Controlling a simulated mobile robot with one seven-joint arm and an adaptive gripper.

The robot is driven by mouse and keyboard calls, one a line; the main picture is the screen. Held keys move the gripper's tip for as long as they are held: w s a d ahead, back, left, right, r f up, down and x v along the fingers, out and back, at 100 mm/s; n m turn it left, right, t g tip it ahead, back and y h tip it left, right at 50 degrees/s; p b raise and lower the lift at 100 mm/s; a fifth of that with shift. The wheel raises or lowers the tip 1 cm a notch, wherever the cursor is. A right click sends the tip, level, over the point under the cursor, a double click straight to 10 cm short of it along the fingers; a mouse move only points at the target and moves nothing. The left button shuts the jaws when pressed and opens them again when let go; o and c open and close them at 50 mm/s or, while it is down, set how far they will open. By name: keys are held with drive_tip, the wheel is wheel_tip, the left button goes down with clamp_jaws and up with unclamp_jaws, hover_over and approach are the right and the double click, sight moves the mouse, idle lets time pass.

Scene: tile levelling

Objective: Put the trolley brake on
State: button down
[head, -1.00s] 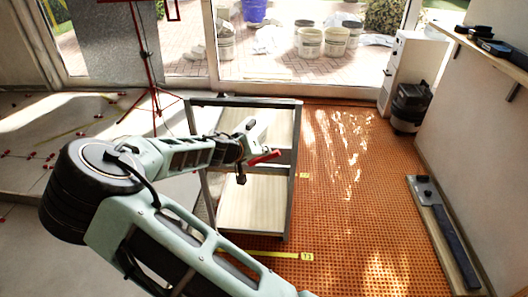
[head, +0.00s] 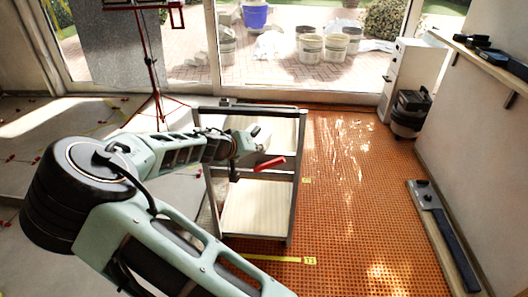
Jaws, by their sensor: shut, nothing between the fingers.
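The trolley (head: 297,190) stands on the orange mat in the middle of the head view, a grey metal frame with a dark top rail and pale shelves. A red lever (head: 270,163), which looks like the brake handle, sticks out at its near side. My gripper (head: 245,150) is at the trolley's near side, just left of and above the red lever. It is shut with nothing in it. I cannot tell whether it touches the lever. My arm hides part of the trolley's left side.
Orange matting (head: 350,210) is open to the right of the trolley. A yellow tape (head: 280,258) lies in front of it. A long board with a dark bar (head: 445,235) lies by the right wall. A red tripod stand (head: 155,75) is behind left.

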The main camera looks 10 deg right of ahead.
drive_tip(key=v, duration=0.6)
drive_tip(key=shift+s+r+p, duration=0.2)
drive_tip(key=shift+r+p, duration=0.1)
drive_tip(key=shift+p, duration=0.15)
drive_tip(key=shift+d, duration=0.15)
